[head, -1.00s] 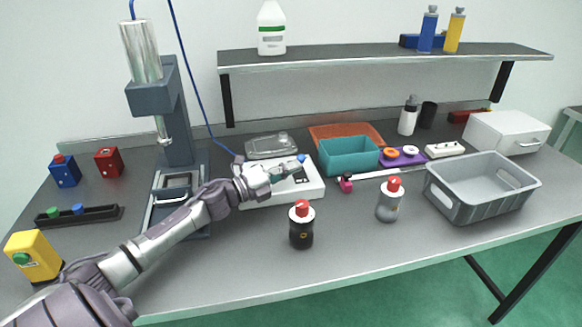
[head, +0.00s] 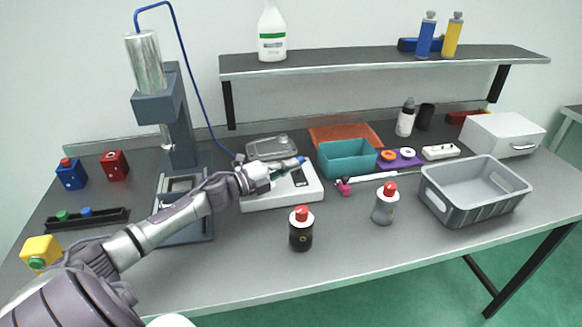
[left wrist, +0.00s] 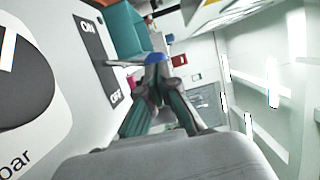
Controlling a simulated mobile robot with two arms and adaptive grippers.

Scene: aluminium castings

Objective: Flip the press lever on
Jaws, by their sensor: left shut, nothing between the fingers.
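The white press control box (head: 283,199) stands on the table, right of the grey press (head: 178,130). In the left wrist view its dark plate (left wrist: 98,60) reads ON at the top and OFF at the bottom. The lever (left wrist: 121,63) sticks out from this plate and ends in a blue knob (left wrist: 155,58), which also shows in the head view (head: 302,160). My left gripper (head: 284,170) is shut and empty over the box, its fingertips close beside the knob. I cannot tell whether they touch, nor the lever's exact setting. My right gripper is not in view.
A teal bin (head: 347,170) stands just behind and right of the box. A black bottle with red cap (head: 301,235) and a grey one (head: 384,208) stand in front. A grey basket (head: 475,205) is at the right.

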